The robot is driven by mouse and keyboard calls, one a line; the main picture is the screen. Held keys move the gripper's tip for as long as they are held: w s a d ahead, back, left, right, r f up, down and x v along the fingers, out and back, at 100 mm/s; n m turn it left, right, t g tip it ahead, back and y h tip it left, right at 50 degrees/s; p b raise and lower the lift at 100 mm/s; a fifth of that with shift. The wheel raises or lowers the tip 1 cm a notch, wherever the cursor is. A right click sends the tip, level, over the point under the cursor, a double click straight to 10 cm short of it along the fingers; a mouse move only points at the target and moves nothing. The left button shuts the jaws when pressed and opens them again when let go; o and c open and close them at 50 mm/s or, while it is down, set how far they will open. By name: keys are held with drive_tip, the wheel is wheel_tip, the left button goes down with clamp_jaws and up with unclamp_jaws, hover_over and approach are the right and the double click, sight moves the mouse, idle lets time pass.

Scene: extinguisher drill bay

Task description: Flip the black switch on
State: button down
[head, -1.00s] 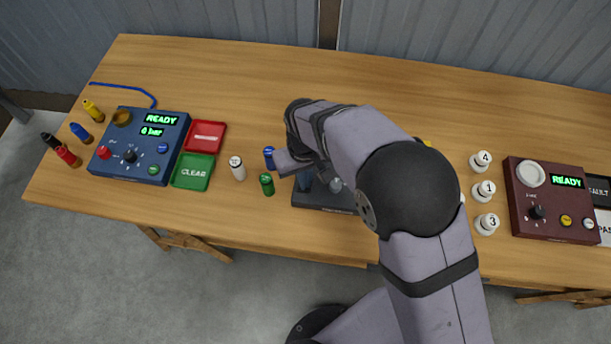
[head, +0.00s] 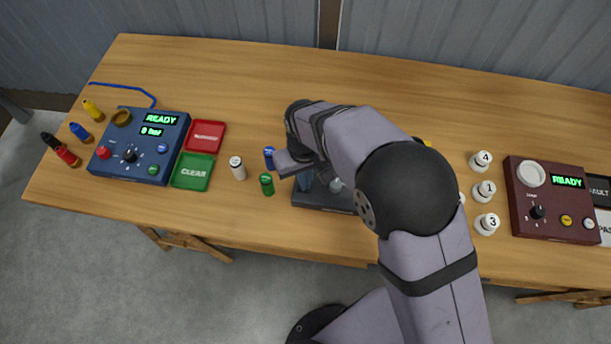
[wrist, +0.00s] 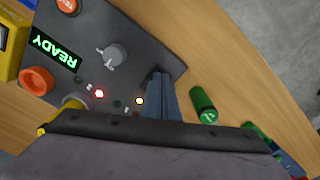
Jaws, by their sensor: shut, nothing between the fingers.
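A dark grey panel (wrist: 135,50) with a green READY display (wrist: 55,52) lies below my gripper. In the head view the panel (head: 330,205) is mostly covered by my arm. My gripper (wrist: 158,78) is shut and empty, its fingers over the panel near its edge. The fingers also show in the head view (head: 304,182). Beside them are a lit red lamp (wrist: 99,93) and a lit pale yellow lamp (wrist: 139,100). I cannot make out the black switch clearly; my fingers or wrist may hide it. I cannot tell whether the fingers touch the panel.
A blue console (head: 135,172) and a maroon console (head: 520,215) sit farther out.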

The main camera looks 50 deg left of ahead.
wheel_tip(320, 180, up, 7)
drive_tip(key=p, duration=0.4)
drive_tip(key=shift+f, duration=0.2)
drive_tip(key=shift+a, duration=0.1)
idle(0.4)
drive_tip(key=s+d+f+h, duration=0.2)
drive_tip(key=d+f+h, duration=0.15)
drive_tip(key=d, duration=1.15)
drive_tip(key=w+d+r+m+y, duration=0.1)
drive_tip(key=w+d+r+m, duration=0.3)
drive_tip(key=d, duration=0.6)
drive_tip(key=w+d+r+m+y, duration=0.1)
drive_tip(key=w+d+r+m, duration=0.3)
drive_tip(key=d, duration=0.7)
drive_tip(key=w+d+r+m+y, duration=0.1)
drive_tip(key=w+d+r+m, duration=0.3)
drive_tip(key=d+m, duration=0.3)
drive_tip(key=w+d, duration=0.1)
drive_tip(key=d, duration=0.3)
drive_tip(key=shift+r, duration=0.2)
